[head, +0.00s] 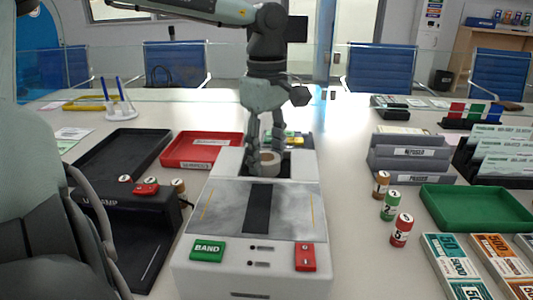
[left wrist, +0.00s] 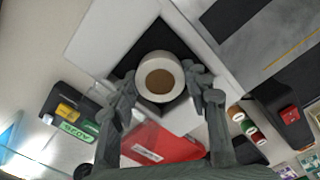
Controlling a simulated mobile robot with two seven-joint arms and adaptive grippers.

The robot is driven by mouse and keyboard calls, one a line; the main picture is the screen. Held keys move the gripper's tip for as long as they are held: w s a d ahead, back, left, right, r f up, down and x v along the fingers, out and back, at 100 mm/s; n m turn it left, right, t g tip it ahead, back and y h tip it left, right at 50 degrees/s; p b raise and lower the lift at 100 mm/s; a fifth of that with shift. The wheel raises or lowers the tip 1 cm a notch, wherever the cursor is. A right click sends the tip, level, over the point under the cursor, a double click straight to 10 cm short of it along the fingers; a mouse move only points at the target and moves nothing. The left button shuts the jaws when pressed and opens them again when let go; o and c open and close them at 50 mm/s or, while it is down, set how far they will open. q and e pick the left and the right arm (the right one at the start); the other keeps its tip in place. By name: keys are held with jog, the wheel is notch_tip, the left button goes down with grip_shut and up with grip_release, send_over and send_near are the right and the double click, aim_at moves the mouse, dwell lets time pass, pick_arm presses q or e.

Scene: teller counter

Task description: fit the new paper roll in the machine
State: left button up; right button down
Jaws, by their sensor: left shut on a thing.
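The machine (head: 250,262) is a white box in the middle of the counter, with a grey top panel, a green BAND button and a red button. Its dark open bay (head: 291,162) is at the back. The paper roll (head: 266,164), white with a brown core, is at this bay; it also shows in the left wrist view (left wrist: 160,78), core facing the camera. My left gripper (head: 265,155) points down and is shut on the roll, with one finger on each side. I cannot tell whether the roll touches the bay floor. My right gripper is not in view.
A red tray (head: 202,163) and a black tray (head: 122,142) lie left of the machine, with a black stamp device (head: 130,212) nearer. Right are coin rolls (head: 390,205), a green tray (head: 470,212), grey sorters (head: 408,167) and banknote bundles (head: 455,262). A glass screen stands behind.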

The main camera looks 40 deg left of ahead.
aim_at(267, 157)
pick_arm(q)
jog(key=o, duration=0.8)
jog(key=shift+c, duration=0.2)
jog(key=shift+o, duration=0.5)
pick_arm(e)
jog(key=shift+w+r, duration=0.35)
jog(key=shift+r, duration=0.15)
pick_arm(q)
jog(key=shift+r, duration=0.2)
notch_tip(267, 157, up, 2)
jog(key=shift+w+r, duration=0.1)
jog(key=shift+r, duration=0.1)
notch_tip(267, 157, up, 10)
jog(key=shift+f+p, duration=0.25)
jog(key=shift+p, duration=0.15)
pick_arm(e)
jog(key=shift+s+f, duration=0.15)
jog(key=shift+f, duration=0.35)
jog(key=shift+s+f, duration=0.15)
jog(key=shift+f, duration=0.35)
